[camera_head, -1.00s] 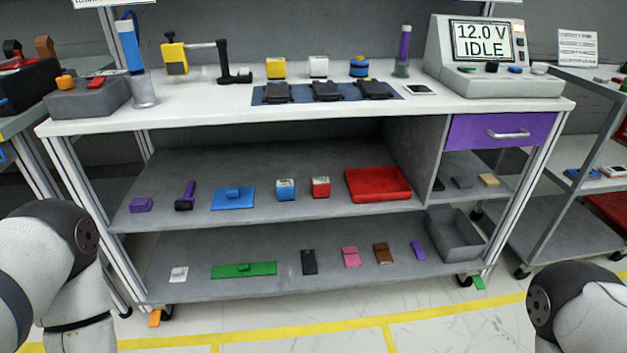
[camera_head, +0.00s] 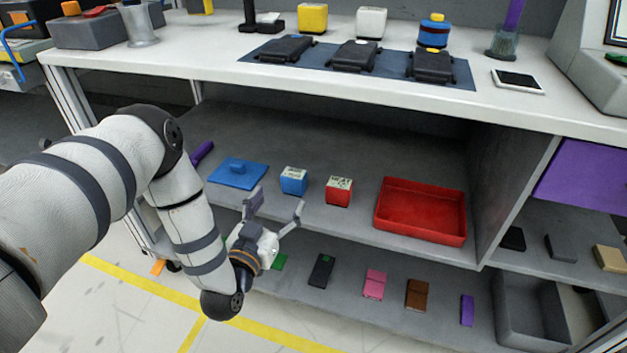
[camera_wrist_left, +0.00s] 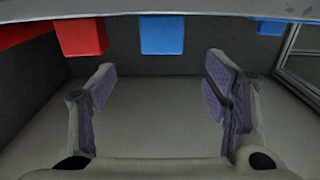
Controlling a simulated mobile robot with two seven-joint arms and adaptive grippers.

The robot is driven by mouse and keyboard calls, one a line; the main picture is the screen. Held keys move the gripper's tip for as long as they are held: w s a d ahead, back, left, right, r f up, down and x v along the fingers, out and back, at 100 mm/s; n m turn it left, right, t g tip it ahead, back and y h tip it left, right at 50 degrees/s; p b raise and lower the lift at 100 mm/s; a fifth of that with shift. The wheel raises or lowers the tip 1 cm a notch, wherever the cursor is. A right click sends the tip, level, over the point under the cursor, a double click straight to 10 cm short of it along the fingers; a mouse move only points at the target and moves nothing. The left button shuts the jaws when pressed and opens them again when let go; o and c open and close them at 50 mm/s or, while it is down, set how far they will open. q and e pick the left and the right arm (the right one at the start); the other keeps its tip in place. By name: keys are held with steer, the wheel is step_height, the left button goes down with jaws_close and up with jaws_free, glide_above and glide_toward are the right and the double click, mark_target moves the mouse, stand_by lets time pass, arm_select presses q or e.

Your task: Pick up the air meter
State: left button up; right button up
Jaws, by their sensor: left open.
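My left gripper (camera_head: 277,206) is open and empty, with its fingers pointing towards the shelf just in front of the blue block. It also shows in the left wrist view (camera_wrist_left: 160,85), with a wide gap between its fingers. A small blue block (camera_head: 294,181) with a white labelled top stands on the middle shelf; in the left wrist view it is the blue block (camera_wrist_left: 162,35) at top centre. A red block (camera_head: 339,191) with a white top reading roughly "HEAT" stands to its right. I cannot tell which thing is the air meter. My right gripper is out of view.
A red tray (camera_head: 421,212) is to the right on the middle shelf (camera_head: 310,228), and a flat blue piece (camera_head: 238,173) to the left. The worktop (camera_head: 190,50) overhangs this shelf. The lower shelf holds black, pink, brown and purple pieces.

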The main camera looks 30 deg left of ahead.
mark_target(290, 179)
arm_select(q)
steer(key=x, duration=0.5)
steer(key=b+x, duration=0.1)
steer(key=x, duration=0.4)
steer(key=shift+w+a+r, duration=0.1)
steer(key=shift+w+r, duration=0.05)
steer(key=shift+r, duration=0.05)
steer(key=c, duration=1.4)
